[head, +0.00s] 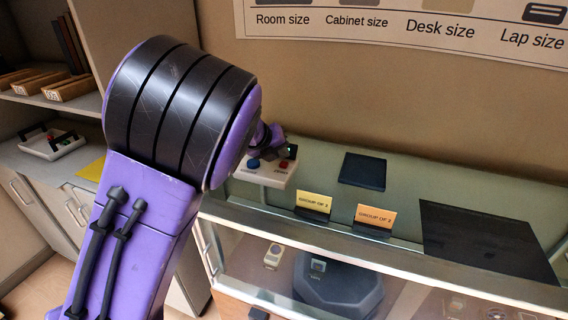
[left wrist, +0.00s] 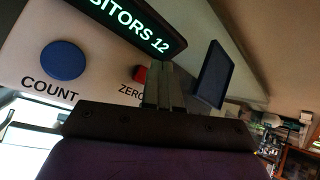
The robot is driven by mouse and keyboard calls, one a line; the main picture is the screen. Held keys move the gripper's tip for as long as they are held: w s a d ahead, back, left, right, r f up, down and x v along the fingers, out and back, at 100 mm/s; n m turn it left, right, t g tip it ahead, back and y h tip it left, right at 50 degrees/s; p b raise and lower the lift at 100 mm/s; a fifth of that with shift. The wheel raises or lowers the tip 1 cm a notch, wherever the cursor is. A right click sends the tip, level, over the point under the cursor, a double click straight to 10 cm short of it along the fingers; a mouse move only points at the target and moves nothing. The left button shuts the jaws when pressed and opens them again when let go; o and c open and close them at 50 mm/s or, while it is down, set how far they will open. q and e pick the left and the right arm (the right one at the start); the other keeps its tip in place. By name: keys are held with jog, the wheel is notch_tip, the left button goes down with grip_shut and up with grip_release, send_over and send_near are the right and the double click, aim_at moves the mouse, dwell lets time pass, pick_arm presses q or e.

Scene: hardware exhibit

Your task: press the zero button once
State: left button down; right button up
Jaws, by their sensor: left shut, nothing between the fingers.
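A pale counter box (head: 262,178) stands on the glass case top, with a blue button (head: 253,163) and a red button (head: 284,164). In the left wrist view the blue button (left wrist: 63,60) is labelled COUNT, and the red button (left wrist: 139,75) has a partly covered label reading ZERO. The display (left wrist: 130,27) ends in "ITORS 12". My left gripper (left wrist: 165,85) is shut and empty, its fingertips close beside the red button and overlapping its right edge in the picture. I cannot tell whether they touch it. My right gripper is not in view.
A dark tablet-like panel (head: 363,171) and two small signs, yellow (head: 313,202) and orange (head: 375,216), stand right of the box. A black flat panel (head: 480,240) lies further right. A white tray (head: 52,146) sits on the left shelf.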

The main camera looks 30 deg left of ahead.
aim_at(281, 164)
pick_arm(q)
jog(key=shift+f, duration=0.15)
jog(key=shift+f, duration=0.25)
jog(key=shift+f+b, duration=0.5)
jog(key=shift+b, duration=0.05)
dwell(0.5)
jog(key=shift+r+p, duration=0.9)
jog(key=shift+p, duration=0.1)
notch_tip(281, 164, up, 5)
jog(key=p, duration=0.5)
jog(key=shift+r, duration=0.1)
